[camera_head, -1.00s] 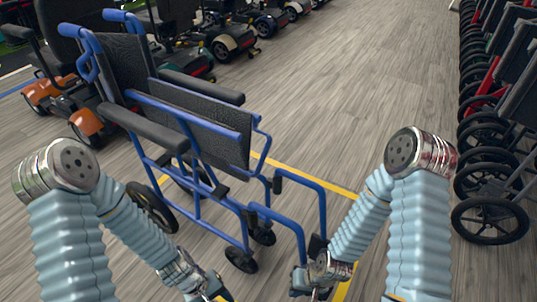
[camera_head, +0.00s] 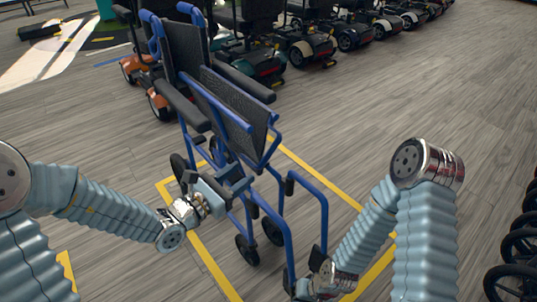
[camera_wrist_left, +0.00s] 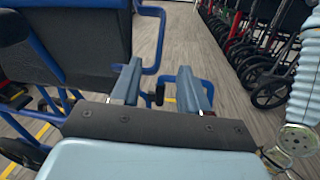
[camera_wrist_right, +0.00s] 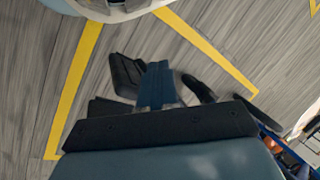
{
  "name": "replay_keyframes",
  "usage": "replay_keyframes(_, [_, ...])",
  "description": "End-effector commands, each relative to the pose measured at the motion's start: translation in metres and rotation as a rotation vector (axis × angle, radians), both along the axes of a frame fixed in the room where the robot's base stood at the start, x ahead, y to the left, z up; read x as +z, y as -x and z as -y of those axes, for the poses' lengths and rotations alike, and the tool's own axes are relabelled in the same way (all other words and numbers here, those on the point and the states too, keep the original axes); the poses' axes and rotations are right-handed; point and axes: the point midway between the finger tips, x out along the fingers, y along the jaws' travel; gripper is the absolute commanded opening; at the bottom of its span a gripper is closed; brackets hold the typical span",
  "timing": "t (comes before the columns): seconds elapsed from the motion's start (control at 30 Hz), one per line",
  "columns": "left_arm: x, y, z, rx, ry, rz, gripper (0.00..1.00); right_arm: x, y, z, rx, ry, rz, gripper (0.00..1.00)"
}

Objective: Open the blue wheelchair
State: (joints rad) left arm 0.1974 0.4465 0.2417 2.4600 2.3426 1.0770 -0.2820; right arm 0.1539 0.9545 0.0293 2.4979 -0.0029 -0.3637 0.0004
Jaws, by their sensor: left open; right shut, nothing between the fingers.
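The blue wheelchair (camera_head: 188,48) stands upright on the floor at centre left, with a blue tube frame, black backrest and black armrests. It looks narrow and partly folded, with its dark side panels close together. My left gripper (camera_head: 228,182) is open beside the near side of the frame, below the near armrest; its parted fingers also show in the left wrist view (camera_wrist_left: 162,85). My right gripper (camera_head: 306,287) is low by the front footrests, partly hidden. In the right wrist view its fingers (camera_wrist_right: 157,85) are shut and empty between dark footrest parts (camera_wrist_right: 125,75).
Yellow floor lines (camera_head: 315,173) box in the wheelchair. A row of mobility scooters (camera_head: 303,45) stands behind it. Black wheels (camera_head: 517,243) of other chairs show at the right edge.

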Motion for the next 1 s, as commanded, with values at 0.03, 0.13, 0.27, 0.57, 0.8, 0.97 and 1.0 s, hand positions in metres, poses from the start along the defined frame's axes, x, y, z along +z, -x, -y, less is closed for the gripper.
replay_keyframes(0.03, [0.001, -0.007, 0.009, -0.005, 0.0, 0.0, 0.45, 0.002, 0.0, 0.0, 0.0, 0.0, 0.0, 0.0])
replay_keyframes(0.13, [0.001, -0.024, 0.027, -0.005, 0.001, -0.002, 0.45, 0.004, 0.0, 0.0, 0.0, 0.0, 0.0, 0.0])
replay_keyframes(0.27, [0.001, -0.045, 0.048, -0.005, 0.0, -0.001, 0.45, 0.007, 0.0, 0.0, 0.001, -0.001, 0.0, 0.0])
replay_keyframes(0.57, [0.0, -0.073, 0.077, -0.003, -0.002, -0.002, 0.45, 0.01, 0.0, 0.0, 0.002, -0.001, 0.0, 0.0])
replay_keyframes(0.8, [-0.001, -0.076, 0.08, -0.004, -0.003, -0.002, 0.45, 0.01, 0.0, 0.0, 0.002, -0.001, 0.0, 0.0])
replay_keyframes(0.97, [-0.001, -0.076, 0.08, -0.004, -0.003, -0.002, 0.35, 0.01, 0.0, 0.0, 0.002, -0.001, 0.0, 0.0])
replay_keyframes(1.0, [-0.001, -0.076, 0.08, -0.003, -0.002, -0.002, 0.29, 0.01, 0.0, 0.0, 0.002, -0.001, 0.0, 0.0])
